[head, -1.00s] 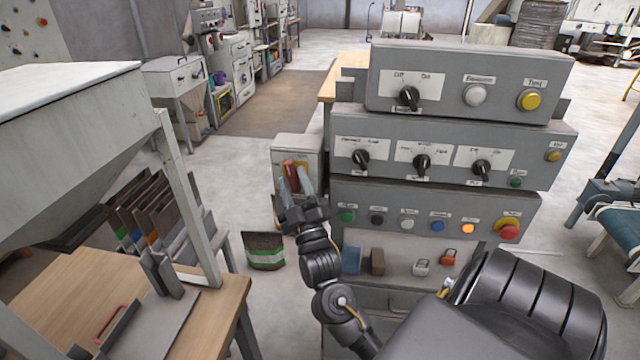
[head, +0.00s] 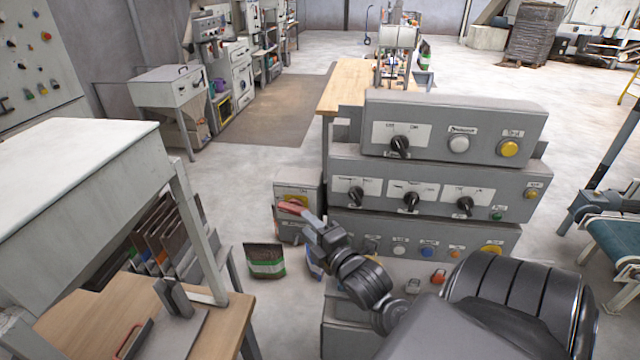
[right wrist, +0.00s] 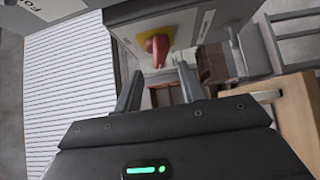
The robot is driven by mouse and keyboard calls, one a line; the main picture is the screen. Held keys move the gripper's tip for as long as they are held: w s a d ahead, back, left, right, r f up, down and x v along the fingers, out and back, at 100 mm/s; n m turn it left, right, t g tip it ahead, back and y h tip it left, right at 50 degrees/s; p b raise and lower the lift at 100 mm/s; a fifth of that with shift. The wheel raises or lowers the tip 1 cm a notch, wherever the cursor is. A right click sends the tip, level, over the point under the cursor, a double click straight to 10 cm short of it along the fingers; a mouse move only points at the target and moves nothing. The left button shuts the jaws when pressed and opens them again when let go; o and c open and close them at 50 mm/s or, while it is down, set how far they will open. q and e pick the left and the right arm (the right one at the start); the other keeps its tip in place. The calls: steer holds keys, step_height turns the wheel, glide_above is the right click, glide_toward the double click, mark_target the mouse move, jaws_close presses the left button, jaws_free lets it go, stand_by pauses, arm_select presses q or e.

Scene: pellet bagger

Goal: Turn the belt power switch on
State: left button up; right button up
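A grey switch box (head: 299,187) with a yellow plate stands left of the stacked control console. Its red handle (head: 291,206) lies roughly sideways in the head view. My right gripper (head: 305,214) is at the front of this box, partly covering the plate. In the right wrist view the red handle (right wrist: 157,48) shows on its yellow plate, beyond the gap between the two spread fingers (right wrist: 158,88). The gripper is open and nothing shows clamped in it. Whether a finger touches the handle I cannot tell. My left gripper is out of view.
The console (head: 455,125) with knobs and coloured buttons stands close to the right of my right gripper. A bag with a green band (head: 266,261) stands on the floor by the box. A wooden table (head: 150,315) is at the lower left.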

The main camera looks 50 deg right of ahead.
steer(key=s+b, duration=0.2)
steer(key=s, duration=0.3)
step_height(320, 180, down, 36)
steer(key=a+m+g+y+b, duration=0.1)
steer(key=m+g+b, duration=0.4)
steer(key=g, duration=0.1)
steer(key=shift+w+a, duration=0.15)
steer(key=shift+w, duration=0.2)
